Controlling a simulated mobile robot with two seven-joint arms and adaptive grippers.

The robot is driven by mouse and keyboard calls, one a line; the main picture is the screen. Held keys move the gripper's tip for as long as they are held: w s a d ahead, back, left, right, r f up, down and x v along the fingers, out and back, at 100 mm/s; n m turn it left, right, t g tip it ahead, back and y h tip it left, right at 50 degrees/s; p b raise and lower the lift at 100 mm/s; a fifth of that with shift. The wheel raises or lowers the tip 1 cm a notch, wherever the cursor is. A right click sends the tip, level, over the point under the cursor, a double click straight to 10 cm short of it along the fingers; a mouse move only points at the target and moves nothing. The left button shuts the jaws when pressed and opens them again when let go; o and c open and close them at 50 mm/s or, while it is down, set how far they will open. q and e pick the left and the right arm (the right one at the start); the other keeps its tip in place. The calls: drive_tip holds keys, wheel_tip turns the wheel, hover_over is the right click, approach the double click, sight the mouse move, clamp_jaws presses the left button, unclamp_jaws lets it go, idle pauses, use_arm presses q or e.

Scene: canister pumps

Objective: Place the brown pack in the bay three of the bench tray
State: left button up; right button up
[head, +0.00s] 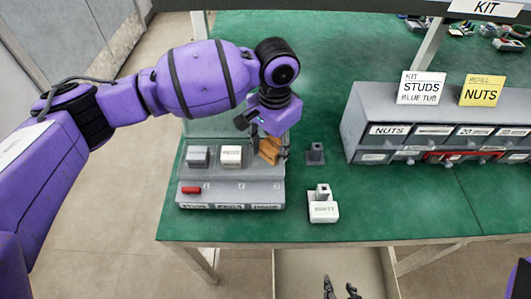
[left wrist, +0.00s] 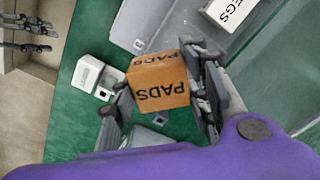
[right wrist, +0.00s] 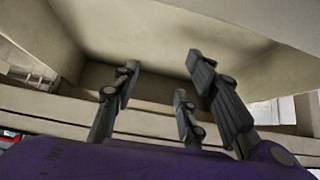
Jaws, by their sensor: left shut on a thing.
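The brown pack (head: 269,149), lettered PADS in the left wrist view (left wrist: 158,88), is between the fingers of my left gripper (head: 267,125), which is shut on it. The bench tray (head: 230,197) is grey and sits at the left of the green bench. A grey pack (head: 197,156) is in its left bay and a white pack (head: 231,155) in its middle bay. The brown pack is over the tray's right end, by the third bay. I cannot tell whether it touches the tray. My right gripper (head: 340,289) is open and empty, below the bench's front edge.
A red piece (head: 191,190) lies on the tray's front ledge. A small grey block (head: 315,154) and a white holder (head: 323,210) stand right of the tray. A grey drawer cabinet (head: 390,106) with signs stands at the right. Green bench top is clear between holder and cabinet.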

use_arm(q)
hover_over(266, 162)
drive_tip(key=f, duration=0.5)
drive_tip(key=shift+s+d+b, duration=0.1)
drive_tip(key=shift+s+b, duration=0.1)
drive_tip(key=shift+b, duration=0.1)
drive_tip(key=shift+w+f, duration=0.15)
drive_tip(key=shift+f, duration=0.75)
drive_tip(key=shift+w+f, duration=0.15)
drive_tip(key=shift+f, duration=0.7)
drive_tip(key=shift+f, duration=0.15)
drive_tip(key=o, duration=0.9)
wheel_tip(266, 162, up, 12)
